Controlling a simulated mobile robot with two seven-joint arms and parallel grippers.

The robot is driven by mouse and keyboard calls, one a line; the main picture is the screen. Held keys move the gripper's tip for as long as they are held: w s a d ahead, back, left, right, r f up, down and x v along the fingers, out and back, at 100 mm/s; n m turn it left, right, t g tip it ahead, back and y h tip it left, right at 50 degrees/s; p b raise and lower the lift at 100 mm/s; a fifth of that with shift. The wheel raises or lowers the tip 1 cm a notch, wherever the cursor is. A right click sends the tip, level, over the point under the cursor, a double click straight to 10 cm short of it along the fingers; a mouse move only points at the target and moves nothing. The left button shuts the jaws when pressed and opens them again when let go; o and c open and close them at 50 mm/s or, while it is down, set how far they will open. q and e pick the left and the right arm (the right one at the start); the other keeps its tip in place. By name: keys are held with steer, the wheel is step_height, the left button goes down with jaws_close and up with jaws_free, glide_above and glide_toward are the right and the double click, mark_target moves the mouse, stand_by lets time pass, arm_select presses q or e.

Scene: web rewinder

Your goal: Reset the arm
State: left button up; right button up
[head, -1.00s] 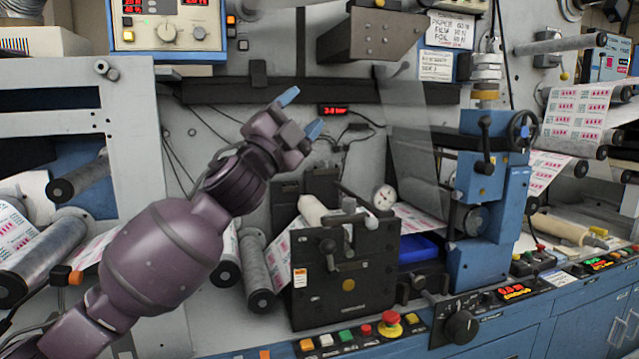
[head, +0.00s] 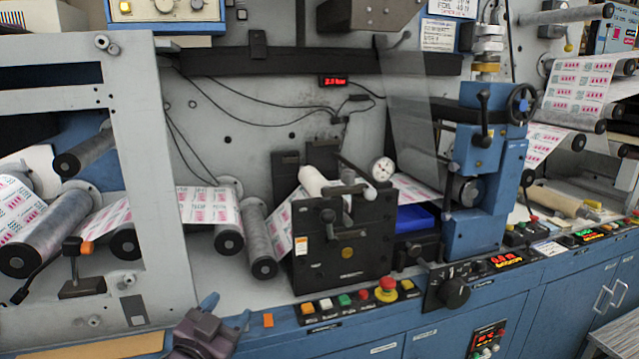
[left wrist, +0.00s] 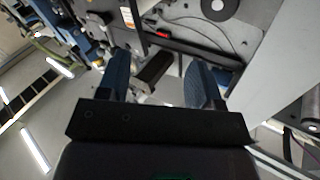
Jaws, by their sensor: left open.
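My left gripper (head: 226,312) shows at the bottom of the head view, a little left of the middle. Its two blue fingertips stand apart and point up, with nothing visible between them. It is in front of the machine's lower front edge, left of the row of push buttons (head: 358,299). In the left wrist view the two blue fingers (left wrist: 158,80) are also spread, with machine parts in the background beyond them. Most of my left arm is out of the head view. My right gripper is in neither view.
The black unit (head: 345,250) with levers stands on the blue machine base (head: 400,335). Printed web (head: 208,205) runs over rollers at left. A grey frame (head: 150,150) stands at left. A blue press column (head: 490,190) stands right of the middle. A red emergency button (head: 387,284) sits near the front edge.

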arm_select(q)
steer(key=s+a+f+n+g+y, duration=0.2)
steer(key=s+a+f, duration=0.3)
steer(key=s+f, duration=0.7)
steer(key=s+a+f+n+g+y+p, duration=0.1)
steer(key=s+a+f+n+g+y, duration=0.2)
steer(key=s+f, duration=0.9)
steer(key=s+a+g, duration=0.1)
steer(key=s+a, duration=0.1)
steer(key=s, duration=0.3)
steer(key=shift+s+a+f+n+g, duration=0.2)
steer(key=shift+s+a+n+g, duration=0.1)
steer(key=shift+s+n, duration=0.1)
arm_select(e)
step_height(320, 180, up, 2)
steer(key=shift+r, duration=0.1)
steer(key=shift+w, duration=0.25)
arm_select(q)
steer(key=shift+d, duration=0.1)
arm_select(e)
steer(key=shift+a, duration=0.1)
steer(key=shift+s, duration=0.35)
